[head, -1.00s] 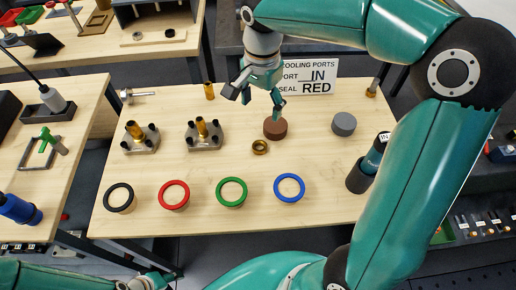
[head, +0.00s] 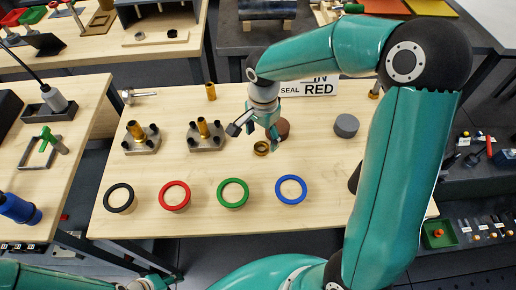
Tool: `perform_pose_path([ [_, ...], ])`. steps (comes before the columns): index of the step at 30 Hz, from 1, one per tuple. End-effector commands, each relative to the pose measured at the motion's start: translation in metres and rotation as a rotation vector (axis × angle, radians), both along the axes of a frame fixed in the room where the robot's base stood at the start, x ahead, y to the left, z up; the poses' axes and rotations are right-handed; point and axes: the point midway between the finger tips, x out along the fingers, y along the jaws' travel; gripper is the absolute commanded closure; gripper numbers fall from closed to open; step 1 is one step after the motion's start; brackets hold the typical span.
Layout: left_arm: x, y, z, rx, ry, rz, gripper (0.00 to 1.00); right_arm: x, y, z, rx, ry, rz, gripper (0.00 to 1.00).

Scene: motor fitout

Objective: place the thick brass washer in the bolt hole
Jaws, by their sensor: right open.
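The thick brass washer (head: 261,149) lies on the wooden table, in front of a brown disc (head: 283,129). My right gripper (head: 254,136) is open and empty just above and behind the washer, its fingers pointing down. I cannot tell whether it touches anything. Two grey flange plates (head: 205,141) (head: 141,145) stand to the left, each with a brass tube and black bolts. I cannot make out an empty bolt hole at this size. Part of my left gripper (head: 150,283) shows at the bottom edge; its jaws are not clear.
Black (head: 119,197), red (head: 174,195), green (head: 233,193) and blue (head: 291,188) rings lie along the front. A grey disc (head: 346,125) is at right. A brass cylinder (head: 211,91) stands at the back.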

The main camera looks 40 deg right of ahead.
Motion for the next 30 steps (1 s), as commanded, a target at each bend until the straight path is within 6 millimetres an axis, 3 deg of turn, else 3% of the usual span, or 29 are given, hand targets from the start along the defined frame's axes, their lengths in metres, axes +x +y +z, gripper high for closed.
perform_pose_path([
  [9, 0.000, 0.000, 0.006, 0.000, 0.000, 0.000, 0.59, 0.005, -0.001, -0.041, 0.000, 0.004, 0.000, 0.25],
  [17, 0.000, 0.000, 0.006, 0.000, 0.000, 0.000, 0.59, 0.005, -0.001, -0.044, 0.001, 0.001, -0.001, 0.25],
  [30, 0.000, 0.000, 0.006, 0.000, 0.000, 0.000, 0.59, 0.005, -0.001, -0.044, 0.001, 0.001, 0.000, 0.93],
])
